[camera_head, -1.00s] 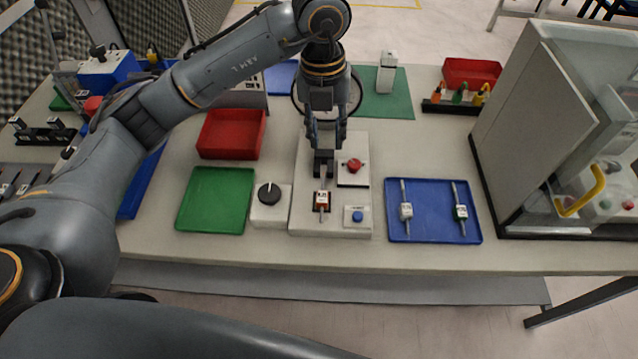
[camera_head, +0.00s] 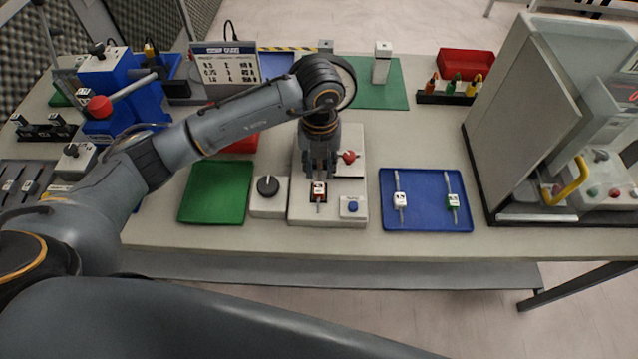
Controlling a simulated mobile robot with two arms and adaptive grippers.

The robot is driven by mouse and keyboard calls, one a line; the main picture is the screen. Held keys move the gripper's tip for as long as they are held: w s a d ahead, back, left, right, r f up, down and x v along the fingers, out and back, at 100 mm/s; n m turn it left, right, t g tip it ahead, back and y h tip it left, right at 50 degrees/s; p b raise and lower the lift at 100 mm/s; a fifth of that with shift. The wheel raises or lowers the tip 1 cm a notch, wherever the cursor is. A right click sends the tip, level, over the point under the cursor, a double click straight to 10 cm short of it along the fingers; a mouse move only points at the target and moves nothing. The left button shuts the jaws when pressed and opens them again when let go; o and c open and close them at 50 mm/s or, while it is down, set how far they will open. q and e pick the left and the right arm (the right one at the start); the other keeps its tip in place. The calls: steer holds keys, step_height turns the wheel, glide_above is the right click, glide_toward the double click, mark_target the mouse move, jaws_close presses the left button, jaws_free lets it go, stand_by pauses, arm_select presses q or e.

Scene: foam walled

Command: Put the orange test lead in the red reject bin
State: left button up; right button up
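The orange test lead (camera_head: 432,82) stands at the left end of a black rack (camera_head: 445,98) at the back right. A red bin (camera_head: 466,62) sits just behind that rack. Another red bin (camera_head: 242,145) is mostly hidden behind my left arm; I cannot tell which one is the reject bin. My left gripper (camera_head: 319,178) points down over the pale fixture (camera_head: 342,211), close behind a small part with a white label (camera_head: 318,190). Its fingertips are partly hidden, so I cannot tell whether they grip. It is far from the orange lead. My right gripper is out of view.
A green lead (camera_head: 452,85) and a yellow lead (camera_head: 474,85) share the rack. A blue tray (camera_head: 425,222) with two parts and a green tray (camera_head: 214,193) flank the fixture. A tall grey enclosure (camera_head: 520,120) stands at the right. Bare table lies between tray and rack.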

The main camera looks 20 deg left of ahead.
arm_select(q)
steer(key=shift+f, duration=0.65)
jaws_close()
